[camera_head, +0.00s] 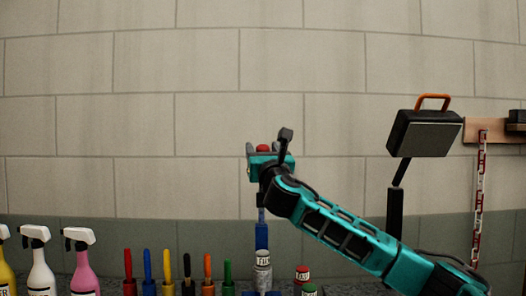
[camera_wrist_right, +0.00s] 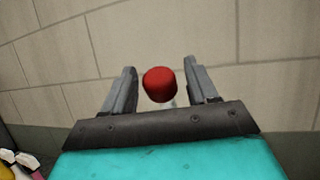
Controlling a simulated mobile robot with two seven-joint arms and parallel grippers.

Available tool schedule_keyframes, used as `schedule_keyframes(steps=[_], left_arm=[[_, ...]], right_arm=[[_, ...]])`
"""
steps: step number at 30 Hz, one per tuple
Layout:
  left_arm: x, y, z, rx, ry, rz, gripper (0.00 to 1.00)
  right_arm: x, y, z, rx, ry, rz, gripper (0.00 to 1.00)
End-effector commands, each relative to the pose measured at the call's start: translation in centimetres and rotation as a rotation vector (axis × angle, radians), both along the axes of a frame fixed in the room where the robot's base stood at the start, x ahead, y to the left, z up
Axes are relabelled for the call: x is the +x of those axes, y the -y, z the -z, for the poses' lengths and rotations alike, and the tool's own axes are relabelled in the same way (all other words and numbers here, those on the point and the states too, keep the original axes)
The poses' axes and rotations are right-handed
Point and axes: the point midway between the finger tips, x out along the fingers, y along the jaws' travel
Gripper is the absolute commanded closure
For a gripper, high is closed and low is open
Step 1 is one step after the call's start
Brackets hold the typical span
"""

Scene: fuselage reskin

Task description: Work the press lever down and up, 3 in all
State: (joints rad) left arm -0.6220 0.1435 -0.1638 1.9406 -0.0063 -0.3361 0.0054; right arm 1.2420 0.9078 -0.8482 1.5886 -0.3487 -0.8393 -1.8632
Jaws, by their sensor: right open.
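The press lever shows as a red knob (camera_head: 263,148) at the top, with a blue post (camera_head: 261,236) below. Its middle is hidden behind my right gripper. My right gripper (camera_head: 264,151) is raised in front of the wall, its teal palm below the knob. In the right wrist view the red knob (camera_wrist_right: 160,84) lies between the two grey fingers of the open gripper (camera_wrist_right: 161,78), with a visible gap on each side. The lever's base is partly hidden by a can (camera_head: 263,262) in front of it. My left gripper is not in view.
Spray bottles (camera_head: 80,262) stand at the lower left. Several coloured handles in holders (camera_head: 168,272) line up beside them. More small cans (camera_head: 302,274) stand right of the post. A dark panel on a stand (camera_head: 424,134) rises at the right.

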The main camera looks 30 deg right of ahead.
Motion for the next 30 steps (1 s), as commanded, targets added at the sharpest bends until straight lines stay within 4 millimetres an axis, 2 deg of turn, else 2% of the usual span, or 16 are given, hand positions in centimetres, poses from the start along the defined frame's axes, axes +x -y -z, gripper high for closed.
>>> schedule_keyframes(steps=[2,20,30], left_arm=[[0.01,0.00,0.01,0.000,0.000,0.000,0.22],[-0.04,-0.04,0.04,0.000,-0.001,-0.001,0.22],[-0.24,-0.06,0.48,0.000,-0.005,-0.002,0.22]], right_arm=[[-0.01,-0.01,-0.01,0.000,0.000,0.000,0.42],[-0.03,0.00,0.01,0.000,0.000,0.001,0.99],[-0.14,-0.07,0.25,-0.003,0.004,0.000,1.00]])
